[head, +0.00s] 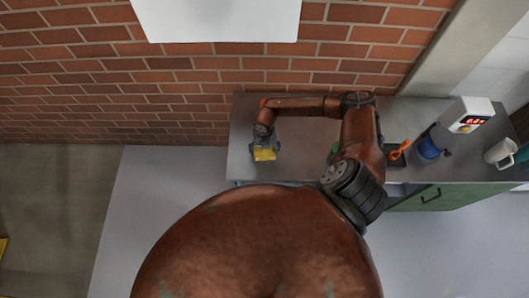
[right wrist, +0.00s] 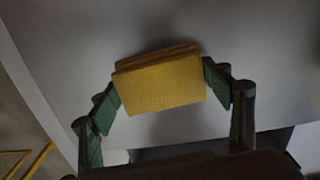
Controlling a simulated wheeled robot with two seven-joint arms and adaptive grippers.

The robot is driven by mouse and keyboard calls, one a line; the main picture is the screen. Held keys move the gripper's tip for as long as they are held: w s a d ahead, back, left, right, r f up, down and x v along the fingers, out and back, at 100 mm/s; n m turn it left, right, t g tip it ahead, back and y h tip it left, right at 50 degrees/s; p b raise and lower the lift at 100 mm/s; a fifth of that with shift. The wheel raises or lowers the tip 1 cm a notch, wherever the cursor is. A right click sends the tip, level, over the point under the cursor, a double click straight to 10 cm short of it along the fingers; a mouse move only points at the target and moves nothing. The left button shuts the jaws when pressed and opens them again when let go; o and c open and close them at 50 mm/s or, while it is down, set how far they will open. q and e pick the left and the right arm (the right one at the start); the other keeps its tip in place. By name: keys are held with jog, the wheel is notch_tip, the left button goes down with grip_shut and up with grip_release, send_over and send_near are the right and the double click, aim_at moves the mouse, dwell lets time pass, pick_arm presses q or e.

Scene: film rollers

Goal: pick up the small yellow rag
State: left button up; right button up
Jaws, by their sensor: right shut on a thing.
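The small yellow rag (right wrist: 160,83) is a folded yellow block in the right wrist view. It sits between the two green fingers of my right gripper (right wrist: 165,85), which is shut on it. In the head view the rag (head: 264,154) shows at the end of my right arm, over the left part of the grey counter. My right gripper (head: 264,147) reaches down to it there. I cannot tell whether the rag touches the counter. My left gripper is not in view.
The grey counter (head: 240,118) stands against a brick wall. To the right are a dark tray with an orange tool (head: 400,149), a blue container (head: 429,149), a white device with a lit display (head: 468,114) and a white mug (head: 499,153). The counter's left end is clear.

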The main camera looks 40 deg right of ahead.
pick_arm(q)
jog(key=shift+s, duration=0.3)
pick_arm(e)
jog(key=shift+r, duration=0.15)
